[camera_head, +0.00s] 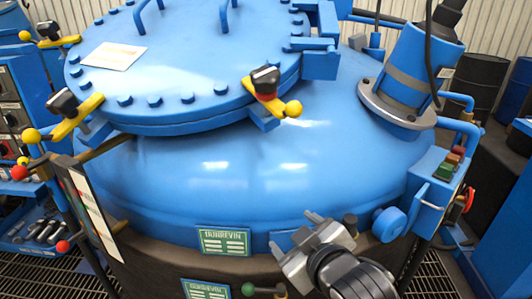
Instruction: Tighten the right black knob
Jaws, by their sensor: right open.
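The right black knob (265,76) sits on the right front edge of the blue round lid, with a red part just under it and a yellow bar (290,108) ending in a yellow ball. Two similar black knobs show at the left edge of the lid, one at the front left (62,102) and one farther back (47,29). My right gripper (297,232) is low in front of the blue vessel, well below the right black knob and apart from it. Its fingers are spread and nothing shows between them. My left gripper is out of view.
The blue lid (190,70) tops the rounded vessel (215,165). A blue cylinder (412,65) rises at its right. A button box (445,175) stands at the right, and a tool tray (40,232) at the left. Air above the vessel's front is clear.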

